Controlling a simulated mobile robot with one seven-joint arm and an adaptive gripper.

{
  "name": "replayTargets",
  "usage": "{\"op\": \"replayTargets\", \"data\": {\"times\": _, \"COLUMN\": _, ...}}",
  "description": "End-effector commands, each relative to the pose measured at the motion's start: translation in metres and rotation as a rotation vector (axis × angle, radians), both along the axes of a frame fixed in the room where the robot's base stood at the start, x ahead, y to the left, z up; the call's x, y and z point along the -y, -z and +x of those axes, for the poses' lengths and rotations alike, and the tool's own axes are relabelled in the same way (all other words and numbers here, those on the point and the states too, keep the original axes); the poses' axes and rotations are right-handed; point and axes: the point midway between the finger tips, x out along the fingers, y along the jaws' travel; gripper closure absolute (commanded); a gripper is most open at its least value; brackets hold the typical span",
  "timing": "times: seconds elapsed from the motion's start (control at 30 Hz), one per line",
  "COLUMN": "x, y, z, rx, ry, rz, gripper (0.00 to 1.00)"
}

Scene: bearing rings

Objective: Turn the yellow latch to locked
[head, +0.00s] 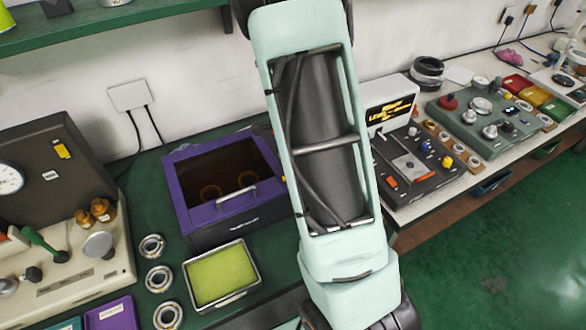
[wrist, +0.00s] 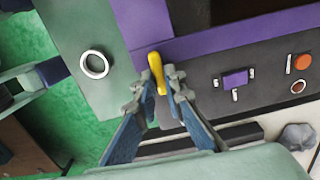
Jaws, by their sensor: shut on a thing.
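The yellow latch (wrist: 156,68) shows in the wrist view as a small upright-looking lever at the purple edge of a dark-fronted box (wrist: 215,45). My gripper (wrist: 157,86) has its two fingertips on either side of the latch's lower part and is shut on it. The latch's upper end sticks out past the fingertips. In the head view, a purple box (head: 178,185) with a dark window and a handle stands on the bench.
A bearing ring (wrist: 95,64) lies left of the latch in the wrist view. The box front has a purple display (wrist: 235,80) and an orange button (wrist: 302,62). In the head view, a tray with a green pad (head: 222,275) and several rings (head: 158,279) lie before the purple box.

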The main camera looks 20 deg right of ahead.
Motion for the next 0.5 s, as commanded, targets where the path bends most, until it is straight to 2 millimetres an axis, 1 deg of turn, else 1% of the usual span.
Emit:
{"op": "replayTargets", "data": {"times": 0.17, "x": 0.0003, "y": -0.0006, "z": 0.0007, "rx": 0.002, "ry": 0.002, "rz": 0.0, "gripper": 1.0}}
{"op": "replayTargets", "data": {"times": 0.2, "x": 0.0003, "y": -0.0006, "z": 0.0007, "rx": 0.002, "ry": 0.002, "rz": 0.0, "gripper": 0.86}}
{"op": "replayTargets", "data": {"times": 0.3, "x": 0.0002, "y": -0.0005, "z": 0.0006, "rx": 0.002, "ry": 0.002, "rz": 0.0, "gripper": 0.75}}
{"op": "replayTargets", "data": {"times": 0.33, "x": 0.0002, "y": -0.0005, "z": 0.0005, "rx": 0.002, "ry": 0.001, "rz": 0.0, "gripper": 0.72}}
{"op": "replayTargets", "data": {"times": 0.5, "x": 0.0001, "y": -0.0003, "z": 0.0003, "rx": 0.001, "ry": 0.0, "rz": 0.0, "gripper": 0.72}}
